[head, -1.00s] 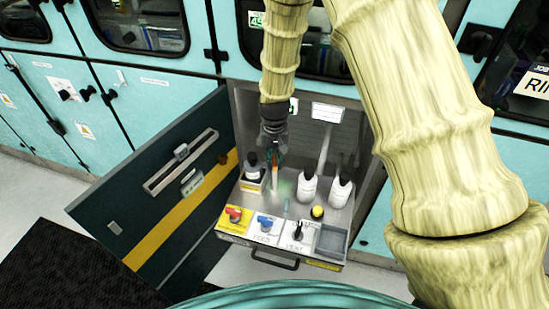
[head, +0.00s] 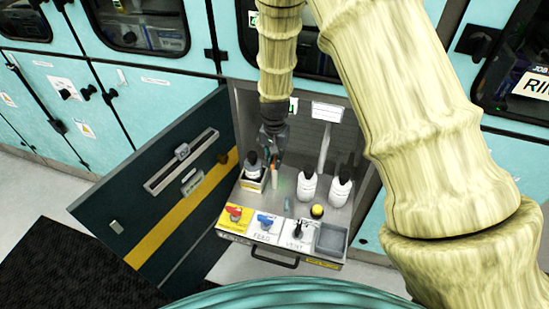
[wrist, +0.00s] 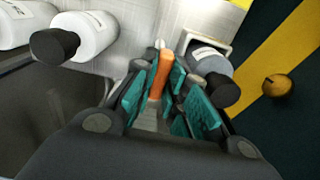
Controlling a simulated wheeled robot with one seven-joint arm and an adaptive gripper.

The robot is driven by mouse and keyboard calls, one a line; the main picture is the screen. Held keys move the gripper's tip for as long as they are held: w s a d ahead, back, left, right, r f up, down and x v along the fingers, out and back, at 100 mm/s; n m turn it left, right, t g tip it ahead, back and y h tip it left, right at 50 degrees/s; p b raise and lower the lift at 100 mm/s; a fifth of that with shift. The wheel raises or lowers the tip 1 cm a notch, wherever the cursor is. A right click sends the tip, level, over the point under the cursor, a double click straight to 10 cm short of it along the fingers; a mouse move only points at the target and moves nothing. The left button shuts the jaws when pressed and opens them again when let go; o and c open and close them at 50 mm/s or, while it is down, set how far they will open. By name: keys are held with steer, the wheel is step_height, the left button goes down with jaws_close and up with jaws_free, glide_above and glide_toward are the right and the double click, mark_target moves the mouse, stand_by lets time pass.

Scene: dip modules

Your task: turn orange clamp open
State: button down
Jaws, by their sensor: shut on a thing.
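The orange clamp (wrist: 161,76) is a narrow upright orange lever in the wrist view, between the teal-padded fingers of my gripper (wrist: 166,68). My gripper is shut on it. In the head view, my gripper (head: 273,155) points down into the open cabinet. A small bit of the orange clamp (head: 274,171) shows just under the fingertips, beside the left bottle. Its lower end and the line it sits on are mostly hidden.
A black-capped bottle (wrist: 207,62) stands close to the right finger in the wrist view. Two white bottles (head: 307,187) (head: 340,191) stand to the right in the head view. Red, blue and black valve handles line the tray's front (head: 262,242). The dark cabinet door (head: 150,190) hangs open at left.

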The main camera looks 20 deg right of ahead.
steer(key=c, duration=1.4)
jaws_free()
steer(key=shift+c, duration=0.2)
step_height(320, 180, up, 12)
